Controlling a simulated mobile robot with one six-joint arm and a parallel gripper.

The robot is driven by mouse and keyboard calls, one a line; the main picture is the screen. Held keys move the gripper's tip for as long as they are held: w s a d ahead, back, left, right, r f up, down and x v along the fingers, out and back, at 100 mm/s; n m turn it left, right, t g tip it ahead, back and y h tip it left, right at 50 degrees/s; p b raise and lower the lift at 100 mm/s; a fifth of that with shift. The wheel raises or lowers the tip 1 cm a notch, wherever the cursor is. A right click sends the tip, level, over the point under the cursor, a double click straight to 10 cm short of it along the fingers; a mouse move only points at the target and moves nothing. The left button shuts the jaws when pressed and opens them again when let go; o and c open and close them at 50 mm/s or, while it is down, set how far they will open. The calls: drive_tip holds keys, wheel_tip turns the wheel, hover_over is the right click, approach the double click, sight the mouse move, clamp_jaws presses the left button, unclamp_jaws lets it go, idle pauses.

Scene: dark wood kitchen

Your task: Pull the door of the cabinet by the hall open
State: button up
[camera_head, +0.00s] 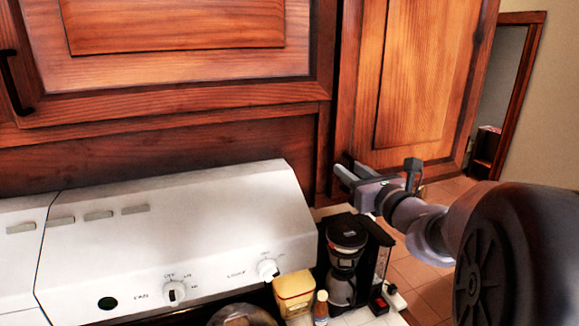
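The wooden cabinet door by the hall (425,75) is at the upper right, with a lighter raised panel. A dark gap runs along its left edge; I cannot tell whether the door is ajar. My gripper (347,172) is at the lower left corner of this door, reaching in from the right. Its two fingers point left, towards a small dark spot at the door's edge. That spot may be the end of a handle, but most of it is hidden. I cannot tell whether the fingers are closed on it.
A white range hood (200,240) with knobs fills the lower left. Another cabinet door (180,70) with a black handle (14,82) is above it. A coffee maker (346,255), a yellow container (294,292) and a small bottle (321,307) stand below my gripper. A doorway (525,100) is at right.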

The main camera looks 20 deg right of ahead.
drive_tip(key=shift+w, duration=0.2)
drive_tip(key=shift+s, duration=0.15)
drive_tip(key=shift+c, duration=0.2)
clamp_jaws()
idle(1.0)
